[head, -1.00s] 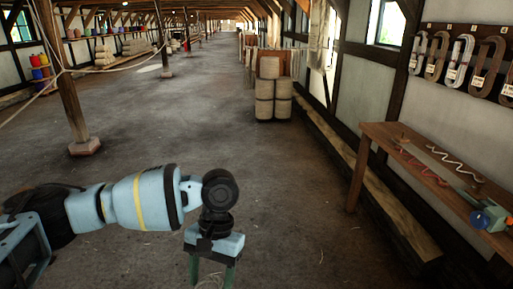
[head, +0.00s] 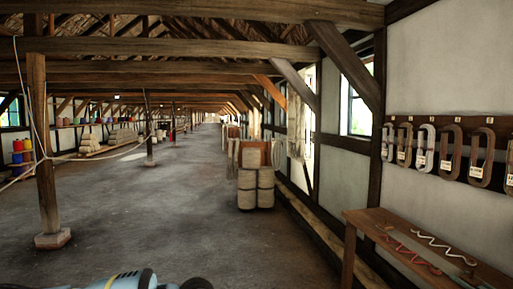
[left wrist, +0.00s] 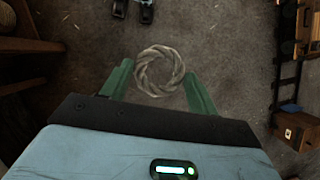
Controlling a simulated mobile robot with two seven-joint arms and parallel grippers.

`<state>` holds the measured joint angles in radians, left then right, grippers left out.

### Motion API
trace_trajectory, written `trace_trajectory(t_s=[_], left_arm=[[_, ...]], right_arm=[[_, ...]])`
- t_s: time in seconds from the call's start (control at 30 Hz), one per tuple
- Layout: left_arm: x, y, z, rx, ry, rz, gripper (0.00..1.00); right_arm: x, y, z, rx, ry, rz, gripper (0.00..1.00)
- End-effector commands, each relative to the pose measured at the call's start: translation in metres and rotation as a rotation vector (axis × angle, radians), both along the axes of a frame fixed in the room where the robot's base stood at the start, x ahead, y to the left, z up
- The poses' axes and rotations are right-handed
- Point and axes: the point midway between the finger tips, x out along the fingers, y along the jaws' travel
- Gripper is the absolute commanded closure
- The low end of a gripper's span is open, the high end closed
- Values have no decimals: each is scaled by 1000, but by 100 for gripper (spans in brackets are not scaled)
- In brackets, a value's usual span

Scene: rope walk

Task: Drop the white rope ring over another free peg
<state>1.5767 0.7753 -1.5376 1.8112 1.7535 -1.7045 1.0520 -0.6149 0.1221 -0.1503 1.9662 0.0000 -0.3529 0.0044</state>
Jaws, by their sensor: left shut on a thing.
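The white rope ring (left wrist: 142,73) is a small twisted loop, looking greyish in the left wrist view. It sits between the two green fingers of my left gripper (left wrist: 158,72), which is shut on it. Dark floor lies far below the ring. In the head view only the top of my left arm shows at the bottom edge, so the gripper and ring are out of that picture. I cannot make out a free peg in either view. My right gripper is not clearly in view.
A wooden bench (head: 368,216) at the right carries red (head: 410,256) and white zigzag ropes. Tagged rope hanks (head: 448,150) hang on a wall board above it. Rope bales (head: 256,188) stand ahead. A wooden post (head: 43,150) stands left. The middle floor is open.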

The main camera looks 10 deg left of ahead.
Motion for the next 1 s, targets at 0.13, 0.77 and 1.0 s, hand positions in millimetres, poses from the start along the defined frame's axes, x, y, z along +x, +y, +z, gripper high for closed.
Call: trace_trajectory(t_s=[0.13, 0.77, 1.0], left_arm=[[-1, 0, -6, 0, 4, -1, 61], [-36, -1, -136, -1, 2, -2, 61], [-37, 0, -139, 0, -1, -1, 61]], right_arm=[[0, 0, 0, 0, 0, 0, 64], [0, 0, 0, 0, 0, 0, 64], [0, 0, 0, 0, 0, 0, 64]])
